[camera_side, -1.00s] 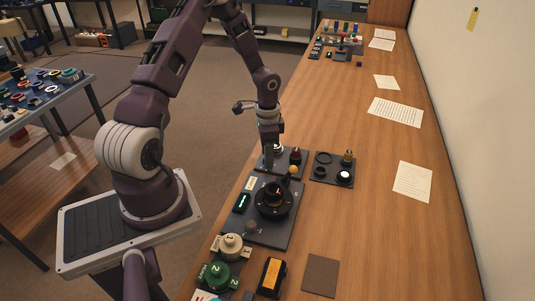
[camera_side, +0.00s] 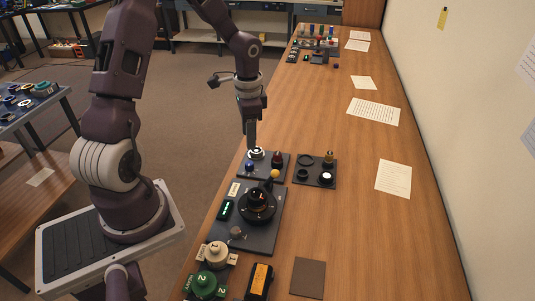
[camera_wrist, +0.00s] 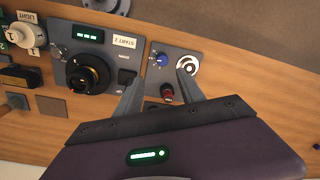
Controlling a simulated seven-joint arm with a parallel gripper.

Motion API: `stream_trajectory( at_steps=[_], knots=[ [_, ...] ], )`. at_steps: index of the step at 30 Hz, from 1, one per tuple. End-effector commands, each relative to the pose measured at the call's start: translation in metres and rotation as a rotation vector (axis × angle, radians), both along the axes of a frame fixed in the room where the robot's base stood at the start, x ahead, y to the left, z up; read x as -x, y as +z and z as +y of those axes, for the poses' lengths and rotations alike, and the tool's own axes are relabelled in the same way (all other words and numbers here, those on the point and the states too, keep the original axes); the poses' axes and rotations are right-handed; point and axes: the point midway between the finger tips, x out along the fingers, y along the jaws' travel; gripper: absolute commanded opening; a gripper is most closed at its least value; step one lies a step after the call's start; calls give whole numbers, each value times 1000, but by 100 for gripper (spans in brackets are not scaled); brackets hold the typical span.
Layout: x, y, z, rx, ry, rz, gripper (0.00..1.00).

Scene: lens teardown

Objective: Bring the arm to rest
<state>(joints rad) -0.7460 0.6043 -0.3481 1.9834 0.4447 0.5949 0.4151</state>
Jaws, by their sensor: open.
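My gripper (camera_side: 251,140) is above the dark panel (camera_side: 270,173) at the left edge of the bench, raised a little over a white-ringed button (camera_side: 256,153). In the wrist view its two fingers (camera_wrist: 159,76) are spread with nothing held between them. The white-ringed button (camera_wrist: 186,66), a blue knob (camera_wrist: 162,59) and a red-topped knob (camera_wrist: 167,90) show beyond and between the fingers. Whether a fingertip touches anything is hard to tell, but a small gap seems to show in the side view.
A larger panel with a black and amber round unit (camera_side: 257,206) and a green display (camera_side: 225,210) stands nearer. A small dark tray (camera_side: 316,180) holds several lens parts. Green (camera_side: 205,285) and cream (camera_side: 217,254) knobs stand in front. The bench's right side holds only papers (camera_side: 393,178).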

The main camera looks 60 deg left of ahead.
Motion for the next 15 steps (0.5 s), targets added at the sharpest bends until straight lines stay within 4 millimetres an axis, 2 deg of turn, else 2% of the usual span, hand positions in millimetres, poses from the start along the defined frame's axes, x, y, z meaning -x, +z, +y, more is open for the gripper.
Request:
stream_trajectory(
  at_steps=[1, 3, 5, 6, 9, 12, 15],
  knots=[
    [2, 29, -13, -47, 6, -25, 46],
    [13, 73, -38, -102, 44, -69, 46],
    [29, 107, -62, -131, 85, -122, 46],
    [42, 128, -78, -139, 115, -163, 46],
    [82, 168, -120, -114, 191, -281, 46],
    [124, 190, -153, -32, 249, -385, 46],
    [156, 198, -174, 60, 286, -450, 46]
  ],
)
